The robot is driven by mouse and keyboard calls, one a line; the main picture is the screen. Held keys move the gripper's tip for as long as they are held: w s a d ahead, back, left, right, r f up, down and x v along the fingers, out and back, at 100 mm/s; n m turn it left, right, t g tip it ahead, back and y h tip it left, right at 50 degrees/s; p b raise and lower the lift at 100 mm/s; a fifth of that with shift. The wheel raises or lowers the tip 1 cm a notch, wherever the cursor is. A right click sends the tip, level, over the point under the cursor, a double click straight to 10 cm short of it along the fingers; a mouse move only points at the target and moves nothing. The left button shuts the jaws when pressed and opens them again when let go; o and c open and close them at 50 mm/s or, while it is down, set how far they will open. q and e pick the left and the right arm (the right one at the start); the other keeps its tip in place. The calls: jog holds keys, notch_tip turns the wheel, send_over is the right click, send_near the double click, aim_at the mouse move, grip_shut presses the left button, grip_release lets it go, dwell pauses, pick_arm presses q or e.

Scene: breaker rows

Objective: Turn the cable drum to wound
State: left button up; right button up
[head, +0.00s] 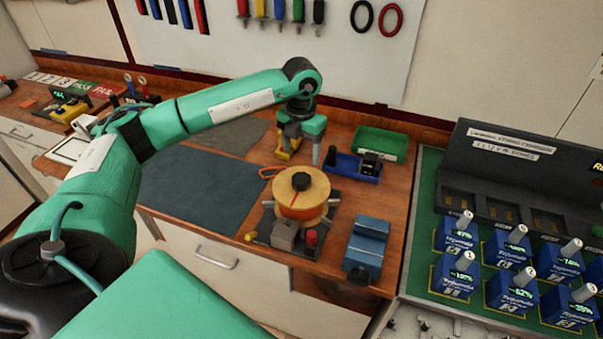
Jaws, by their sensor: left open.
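The cable drum (317,189) stands on a dark base on the wooden bench. No readable mark of the drum's turn position shows. My left gripper (303,152) points down just behind the drum, open, with its fingers apart from the drum and nothing seen between them. My right gripper is not in view.
The base carries a grey block (284,235) and a red knob (311,237). The dark mat (195,185) is clear.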

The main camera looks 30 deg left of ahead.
aim_at(301, 177)
pick_arm(q)
notch_tip(301, 177, down, 9)
jog(key=p, duration=0.3)
jog(key=shift+f, duration=0.4)
jog(key=shift+c, duration=0.2)
